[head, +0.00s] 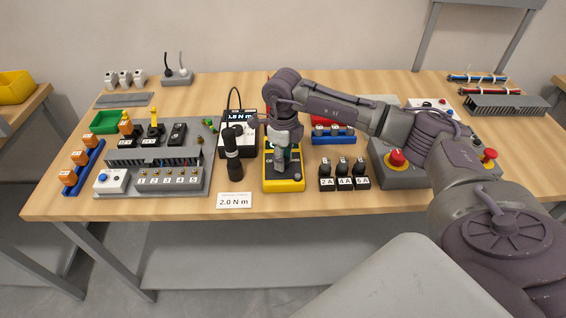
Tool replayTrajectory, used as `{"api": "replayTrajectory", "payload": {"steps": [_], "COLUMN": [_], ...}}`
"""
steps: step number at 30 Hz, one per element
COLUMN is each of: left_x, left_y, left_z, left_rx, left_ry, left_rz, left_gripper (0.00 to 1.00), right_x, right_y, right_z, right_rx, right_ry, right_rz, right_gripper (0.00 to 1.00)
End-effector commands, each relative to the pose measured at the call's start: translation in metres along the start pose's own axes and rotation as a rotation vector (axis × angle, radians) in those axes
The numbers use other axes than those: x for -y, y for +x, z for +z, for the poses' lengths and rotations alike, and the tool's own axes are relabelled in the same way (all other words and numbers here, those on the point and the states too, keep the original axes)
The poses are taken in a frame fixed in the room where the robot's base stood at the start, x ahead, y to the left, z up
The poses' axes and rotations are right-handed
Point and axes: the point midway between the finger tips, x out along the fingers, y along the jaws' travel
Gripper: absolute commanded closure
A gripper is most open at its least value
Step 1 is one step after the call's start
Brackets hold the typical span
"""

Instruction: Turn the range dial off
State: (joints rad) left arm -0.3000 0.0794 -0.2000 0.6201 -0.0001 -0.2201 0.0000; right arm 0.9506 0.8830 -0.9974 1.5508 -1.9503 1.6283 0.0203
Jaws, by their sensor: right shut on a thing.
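A yellow and dark multimeter (284,185) lies on the workbench near its front edge, at the middle of the picture. My right gripper (281,166) reaches down onto its face from above and is shut at the place of the range dial. The dial itself is mostly hidden by the fingers, so its pointer and setting cannot be read. Part of the meter's face and a small round socket near its lower right corner show. My left gripper is not in view.
A black screwdriver-like tool (232,155) stands just left of the meter, before a display unit (236,122). Black blocks (344,178) marked 2A, 4A and 6A stand to the right. A grey panel (150,160) fills the left; a red button (397,157) is on the right.

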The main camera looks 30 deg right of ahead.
Motion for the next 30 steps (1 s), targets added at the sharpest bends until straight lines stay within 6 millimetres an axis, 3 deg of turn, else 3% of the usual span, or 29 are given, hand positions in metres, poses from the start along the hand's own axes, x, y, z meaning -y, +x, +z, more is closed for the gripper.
{"api": "replayTrajectory", "payload": {"steps": [7, 24, 25, 28, 30], "left_x": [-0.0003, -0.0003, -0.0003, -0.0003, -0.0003], "left_y": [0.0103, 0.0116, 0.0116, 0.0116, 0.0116], "left_z": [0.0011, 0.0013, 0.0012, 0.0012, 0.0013], "left_rx": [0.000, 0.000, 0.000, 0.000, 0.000], "left_ry": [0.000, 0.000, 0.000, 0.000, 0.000], "left_rz": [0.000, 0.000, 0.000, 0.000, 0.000], "left_gripper": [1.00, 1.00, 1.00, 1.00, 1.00], "right_x": [0.0005, 0.0007, 0.0007, 0.0006, 0.0004], "right_y": [-0.0004, -0.0020, -0.0020, -0.0016, -0.0013], "right_z": [0.0008, 0.0009, 0.0009, 0.0007, 0.0006], "right_rx": [0.004, 0.004, 0.004, 0.003, 0.002], "right_ry": [-0.090, -0.119, -0.119, -0.119, -0.119], "right_rz": [-0.002, -0.002, -0.002, -0.002, -0.002], "right_gripper": [1.00, 1.00, 0.60, 0.44, 0.40]}}
